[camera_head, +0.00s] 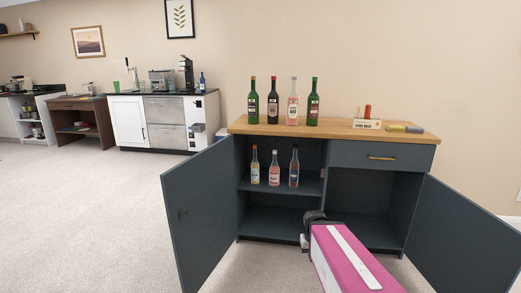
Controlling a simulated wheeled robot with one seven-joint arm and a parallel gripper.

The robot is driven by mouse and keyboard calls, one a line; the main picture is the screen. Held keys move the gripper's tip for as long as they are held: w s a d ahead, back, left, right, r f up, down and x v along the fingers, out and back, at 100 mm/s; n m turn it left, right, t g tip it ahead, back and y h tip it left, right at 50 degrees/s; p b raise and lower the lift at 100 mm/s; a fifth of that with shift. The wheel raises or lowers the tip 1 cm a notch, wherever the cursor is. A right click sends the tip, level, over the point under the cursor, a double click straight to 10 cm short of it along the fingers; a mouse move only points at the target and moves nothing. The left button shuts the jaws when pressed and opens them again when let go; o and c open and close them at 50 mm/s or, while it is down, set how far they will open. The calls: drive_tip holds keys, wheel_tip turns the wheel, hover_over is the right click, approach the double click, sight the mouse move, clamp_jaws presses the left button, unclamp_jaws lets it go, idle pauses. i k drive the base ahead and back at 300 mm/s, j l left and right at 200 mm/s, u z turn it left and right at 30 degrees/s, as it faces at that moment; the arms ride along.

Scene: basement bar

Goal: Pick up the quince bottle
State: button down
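Three bottles stand upright on the inner shelf of the open blue-grey cabinet: a pale yellow bottle (255,168), a pink bottle (274,170) and a dark, bluish bottle (294,169). More bottles stand on the wooden top: a green one (253,104), a dark one (272,105), a clear pinkish one (293,104) and another green one (313,104). The labels are too small to read, so I cannot tell which is the quince bottle. My gripper (308,232) is low in front of the cabinet, below the shelf and apart from the bottles. Its fingers are mostly hidden.
The left cabinet door (199,216) and right door (464,240) stand open, flanking the opening. The shelf board (314,188) lies above an empty lower compartment. A small sign (367,124) and other small items sit on the top. Carpet (90,220) is clear at left.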

sight(294, 165)
drive_tip(key=i+u, duration=0.2)
drive_tip(key=i, duration=1.2)
drive_tip(key=l, duration=0.1)
